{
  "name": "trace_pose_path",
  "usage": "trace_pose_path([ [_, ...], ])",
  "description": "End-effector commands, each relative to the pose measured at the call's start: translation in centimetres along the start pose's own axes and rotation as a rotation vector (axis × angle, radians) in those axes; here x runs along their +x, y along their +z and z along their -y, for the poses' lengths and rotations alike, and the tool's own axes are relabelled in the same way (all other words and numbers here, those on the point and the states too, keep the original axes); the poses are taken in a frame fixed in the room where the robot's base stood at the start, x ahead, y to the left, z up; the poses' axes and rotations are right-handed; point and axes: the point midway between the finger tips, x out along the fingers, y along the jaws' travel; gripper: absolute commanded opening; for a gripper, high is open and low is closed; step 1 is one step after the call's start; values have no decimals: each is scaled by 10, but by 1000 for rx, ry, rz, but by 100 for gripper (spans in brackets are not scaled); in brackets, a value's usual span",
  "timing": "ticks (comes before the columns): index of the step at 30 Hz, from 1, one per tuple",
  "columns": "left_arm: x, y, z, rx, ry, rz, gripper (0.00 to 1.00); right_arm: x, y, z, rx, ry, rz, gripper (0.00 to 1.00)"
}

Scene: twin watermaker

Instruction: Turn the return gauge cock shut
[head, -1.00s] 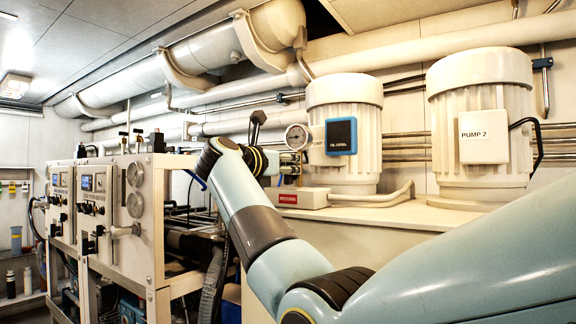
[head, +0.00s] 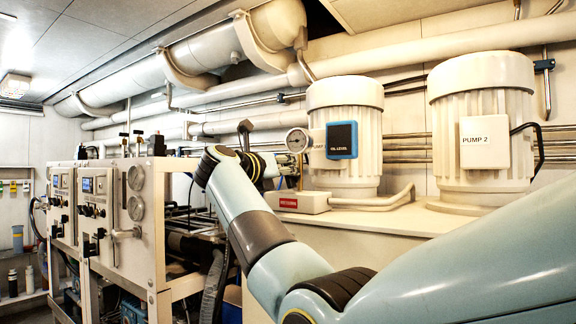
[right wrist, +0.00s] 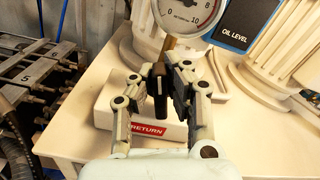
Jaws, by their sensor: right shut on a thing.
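The return gauge (right wrist: 188,12) is a round white dial; it also shows in the head view (head: 297,140), left of the first pump. Below it a brass stem (right wrist: 170,43) leads to the cock's black lever handle (right wrist: 158,95). The handle stands roughly upright in the right wrist view, above a white block with a red RETURN label (right wrist: 148,130). My right gripper (right wrist: 159,76) is shut on the handle, one finger on each side. In the head view the fingers are small and partly hidden by my wrist. My left gripper is not in view.
Two pale pump motors (head: 344,125) (head: 482,130) stand on the cream bench right of the gauge. A blue OIL LEVEL panel (right wrist: 247,22) is close to the dial. A metal rack with hoses (right wrist: 45,85) lies left of the bench edge.

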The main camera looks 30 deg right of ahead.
Motion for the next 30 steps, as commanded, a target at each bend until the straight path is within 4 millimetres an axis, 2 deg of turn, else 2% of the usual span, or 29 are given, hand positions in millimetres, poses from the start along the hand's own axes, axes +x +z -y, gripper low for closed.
trace_pose_path([
  [30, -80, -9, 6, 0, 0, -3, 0, 0, -4, -14, -954, 2, 1, 0],
])
